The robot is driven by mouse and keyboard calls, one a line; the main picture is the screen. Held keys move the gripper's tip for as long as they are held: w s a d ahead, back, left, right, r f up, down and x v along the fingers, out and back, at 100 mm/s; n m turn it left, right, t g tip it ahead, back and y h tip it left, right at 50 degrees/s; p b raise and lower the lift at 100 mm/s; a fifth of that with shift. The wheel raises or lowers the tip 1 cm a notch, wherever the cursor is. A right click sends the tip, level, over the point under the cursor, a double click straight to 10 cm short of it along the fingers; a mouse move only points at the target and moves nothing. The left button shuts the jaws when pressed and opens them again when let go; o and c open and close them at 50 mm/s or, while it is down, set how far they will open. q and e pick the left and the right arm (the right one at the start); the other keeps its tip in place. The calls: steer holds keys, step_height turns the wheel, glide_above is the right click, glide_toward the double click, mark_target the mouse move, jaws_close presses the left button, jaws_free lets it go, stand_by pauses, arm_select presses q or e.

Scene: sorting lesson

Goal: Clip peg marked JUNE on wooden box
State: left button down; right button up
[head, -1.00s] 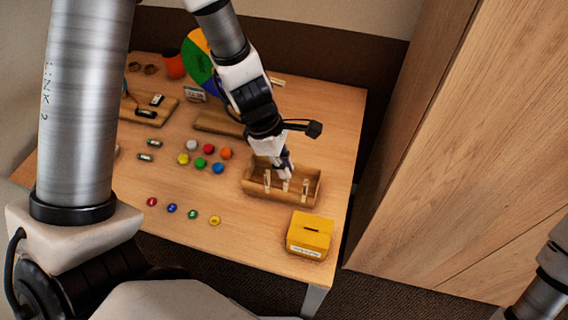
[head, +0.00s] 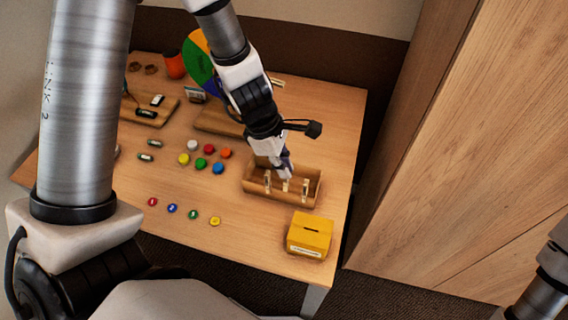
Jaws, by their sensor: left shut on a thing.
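The wooden box (head: 258,193) is an open tray-like box on the right part of the table. Several pale clothes pegs stand along its near wall, such as the one at the left (head: 267,182) and the one at the right (head: 306,187). My left gripper (head: 285,176) reaches down over the box and is shut on a middle peg (head: 285,186) at the near wall. I cannot read any marking on the pegs, so I cannot tell which says JUNE. The gripper hides part of the box's inside. My right gripper is out of view.
A yellow slotted box (head: 310,232) stands at the table's near right corner. Coloured discs (head: 203,162) and small tokens (head: 193,214) lie left of the wooden box. A tall wooden cabinet (head: 470,160) stands to the right. Bare table shows right of the box.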

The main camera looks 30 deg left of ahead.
mark_target(286, 180)
arm_select(q)
steer(key=shift+f, duration=0.1)
stand_by(0.3)
steer(key=shift+f+b, duration=0.7)
steer(key=shift+b, duration=0.1)
steer(key=shift+f+b, duration=0.8)
steer(key=c, duration=1.2)
jaws_free()
